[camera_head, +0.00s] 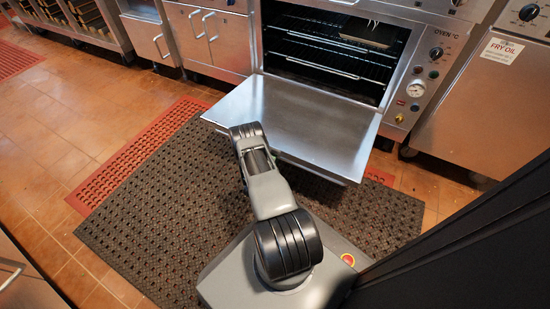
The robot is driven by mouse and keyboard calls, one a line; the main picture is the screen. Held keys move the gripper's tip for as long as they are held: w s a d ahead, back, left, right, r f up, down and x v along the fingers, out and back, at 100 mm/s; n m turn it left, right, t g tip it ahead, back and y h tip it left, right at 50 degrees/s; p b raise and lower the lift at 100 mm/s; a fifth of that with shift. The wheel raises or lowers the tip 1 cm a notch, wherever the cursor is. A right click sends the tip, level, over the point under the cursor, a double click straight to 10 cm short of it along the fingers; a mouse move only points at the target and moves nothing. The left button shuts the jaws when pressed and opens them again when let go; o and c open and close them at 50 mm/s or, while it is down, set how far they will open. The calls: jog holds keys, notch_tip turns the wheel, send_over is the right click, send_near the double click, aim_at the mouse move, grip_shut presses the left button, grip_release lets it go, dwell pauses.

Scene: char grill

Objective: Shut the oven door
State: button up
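The oven door (300,121) is a flat metal panel. It is folded down to about level and sticks out from the front of the oven (402,96). The oven cavity (335,53) is open, with dark walls and wire racks inside. My arm rises from my base in the lower middle, and its bent upper joint overlaps the door's front left edge in the picture. I cannot tell whether the arm touches the door. My gripper does not show; it seems hidden behind or below my arm.
A perforated dark mat (170,220) lies on the orange tile floor, over a red mat (108,183). A fry oil cabinet (490,100) stands right of the oven, and closed metal cabinets (212,40) stand left. Open floor (60,125) lies to the left.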

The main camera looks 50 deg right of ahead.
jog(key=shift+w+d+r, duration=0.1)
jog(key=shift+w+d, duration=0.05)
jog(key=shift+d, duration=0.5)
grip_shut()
